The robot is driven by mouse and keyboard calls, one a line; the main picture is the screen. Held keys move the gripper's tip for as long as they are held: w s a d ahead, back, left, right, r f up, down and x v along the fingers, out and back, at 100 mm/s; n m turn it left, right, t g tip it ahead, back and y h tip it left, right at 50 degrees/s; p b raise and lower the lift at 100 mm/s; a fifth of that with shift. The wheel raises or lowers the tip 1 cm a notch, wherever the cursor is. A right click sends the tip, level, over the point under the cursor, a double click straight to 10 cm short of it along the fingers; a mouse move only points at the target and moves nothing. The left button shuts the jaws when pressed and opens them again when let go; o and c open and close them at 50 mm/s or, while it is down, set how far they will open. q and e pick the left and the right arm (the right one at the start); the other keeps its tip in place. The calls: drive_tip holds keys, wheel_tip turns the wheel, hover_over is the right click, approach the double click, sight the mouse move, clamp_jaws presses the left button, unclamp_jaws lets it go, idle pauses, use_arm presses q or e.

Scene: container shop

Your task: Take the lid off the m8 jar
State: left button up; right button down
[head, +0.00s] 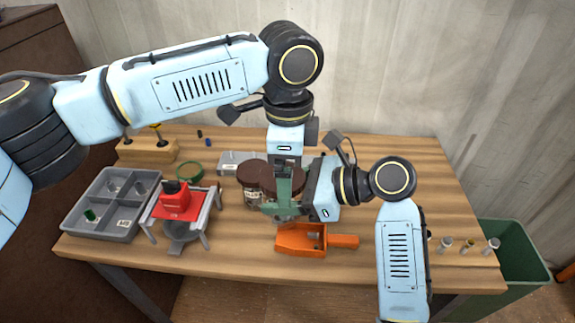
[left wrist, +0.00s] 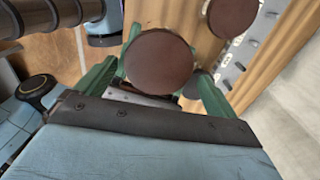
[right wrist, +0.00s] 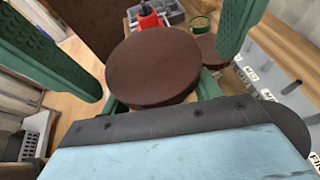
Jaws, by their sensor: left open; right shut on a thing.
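A jar with a round brown lid (left wrist: 158,62) stands upright at the middle of the bench. The lid also shows large in the right wrist view (right wrist: 155,68), and it sits on the jar. My right gripper (head: 288,210) reaches in level from the right and is shut on this jar below its lid. My left gripper (head: 283,190) points down from above, open, with its green fingers on either side of the lid. A second brown-lidded jar (head: 249,172) stands close beside it on the left. The held jar's label is hidden, so I cannot read m8.
An orange scoop (head: 302,240) lies in front of the jars. A red device (head: 175,201) on a stand and a grey divided tray (head: 112,176) are at the left. A green bin (head: 520,255) stands off the bench's right end. The right half of the bench is mostly clear.

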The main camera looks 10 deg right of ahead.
use_arm(q)
drive_tip(key=shift+r, duration=0.1)
wheel_tip(320, 180, up, 4)
drive_tip(key=shift+r, duration=0.2)
drive_tip(key=shift+c, duration=0.2)
drive_tip(key=r, duration=0.3)
drive_tip(key=shift+a, duration=0.4)
drive_tip(key=shift+f, duration=3.9)
drive_tip(key=shift+c, duration=0.4)
drive_tip(key=c, duration=0.9)
drive_tip(key=o, duration=1)
drive_tip(key=shift+o, duration=0.2)
drive_tip(key=shift+r, duration=0.15)
drive_tip(key=shift+r, duration=2.15)
